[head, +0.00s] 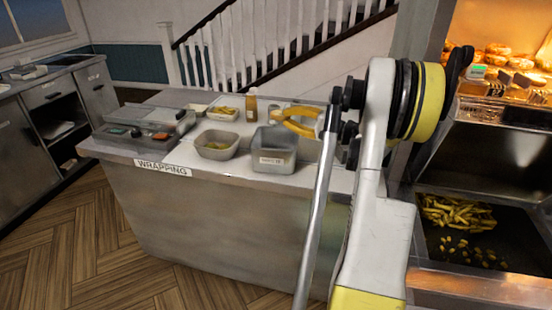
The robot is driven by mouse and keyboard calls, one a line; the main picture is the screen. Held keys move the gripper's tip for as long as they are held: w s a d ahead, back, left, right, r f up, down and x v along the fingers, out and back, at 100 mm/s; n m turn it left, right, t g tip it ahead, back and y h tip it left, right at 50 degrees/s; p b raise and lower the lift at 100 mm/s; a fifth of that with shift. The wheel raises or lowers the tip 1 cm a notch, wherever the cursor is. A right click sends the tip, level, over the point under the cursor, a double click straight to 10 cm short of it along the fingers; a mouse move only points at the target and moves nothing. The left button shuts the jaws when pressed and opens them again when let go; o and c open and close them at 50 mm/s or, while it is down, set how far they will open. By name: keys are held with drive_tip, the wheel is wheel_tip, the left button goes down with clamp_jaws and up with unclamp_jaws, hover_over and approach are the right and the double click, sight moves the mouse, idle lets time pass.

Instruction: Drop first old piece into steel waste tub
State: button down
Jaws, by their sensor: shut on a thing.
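The steel waste tub (263,163) is a grey, square, open tub with a white label, on the right part of the wrapping counter. My yellow gripper (280,118) is above the tub's back right edge, pointing left. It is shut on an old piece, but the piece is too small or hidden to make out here. The tub's inside shows only in part. Loose yellow fries and small separate pieces (462,250) lie in the dark frying station bin (505,243) at the lower right.
A grey bowl (217,153) with some yellow food stands left of the tub. Behind are a tray of fries (223,115) and an amber bottle (252,105). The counter's front strip is clear.

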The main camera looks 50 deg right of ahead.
wheel_tip(320, 180, down, 2)
drive_tip(key=shift+f+b, duration=0.1)
drive_tip(key=shift+b, duration=0.3)
drive_tip(key=c, duration=1.4)
unclamp_jaws()
drive_tip(key=v, duration=1.2)
drive_tip(key=shift+a, duration=0.1)
